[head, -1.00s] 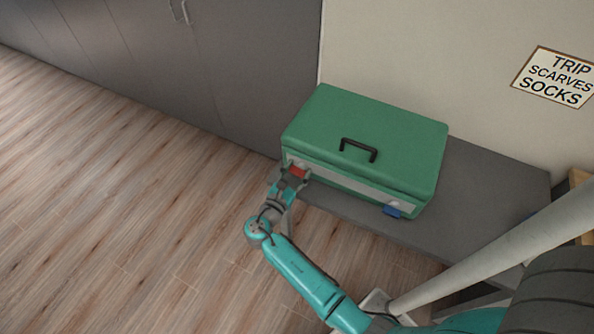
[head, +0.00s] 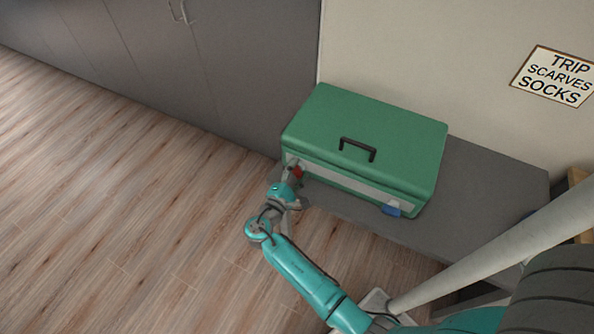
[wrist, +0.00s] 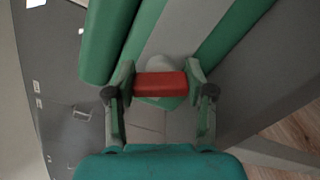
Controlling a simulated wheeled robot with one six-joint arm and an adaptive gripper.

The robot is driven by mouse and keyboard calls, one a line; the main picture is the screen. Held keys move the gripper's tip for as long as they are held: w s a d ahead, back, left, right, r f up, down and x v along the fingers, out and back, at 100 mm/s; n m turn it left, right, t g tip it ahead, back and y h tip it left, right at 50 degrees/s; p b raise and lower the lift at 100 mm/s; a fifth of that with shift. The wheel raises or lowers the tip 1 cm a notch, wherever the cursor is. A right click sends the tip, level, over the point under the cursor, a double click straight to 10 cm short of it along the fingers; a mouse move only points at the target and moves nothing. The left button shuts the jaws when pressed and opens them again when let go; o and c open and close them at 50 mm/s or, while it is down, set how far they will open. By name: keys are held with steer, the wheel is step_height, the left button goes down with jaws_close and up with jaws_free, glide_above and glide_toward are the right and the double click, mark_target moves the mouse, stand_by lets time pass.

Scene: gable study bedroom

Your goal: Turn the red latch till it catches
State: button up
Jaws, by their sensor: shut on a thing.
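A green case (head: 365,135) with a black handle lies with its lid down on a grey bench. The red latch (head: 299,172) is at the left end of the pale strip along the case's front. My gripper (head: 294,173) is at the latch and partly covers it. In the wrist view the red latch (wrist: 160,85) lies between the two fingertips (wrist: 160,80), one at each end, and my gripper is shut on it. The pale strip runs slanted behind it. I cannot tell whether the latch has caught.
A blue latch (head: 391,210) hangs at the right end of the same strip. The grey bench (head: 480,185) has free room right of the case. Grey cabinets (head: 240,70) stand at the left. A sign (head: 552,76) reading "TRIP SCARVES SOCKS" is on the wall.

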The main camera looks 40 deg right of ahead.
steer(key=m, duration=0.6)
steer(key=shift+f, duration=0.15)
stand_by(0.6)
steer(key=o, duration=1.2)
steer(key=shift+c, duration=0.2)
steer(key=shift+a, duration=0.1)
steer(key=v, duration=1.2)
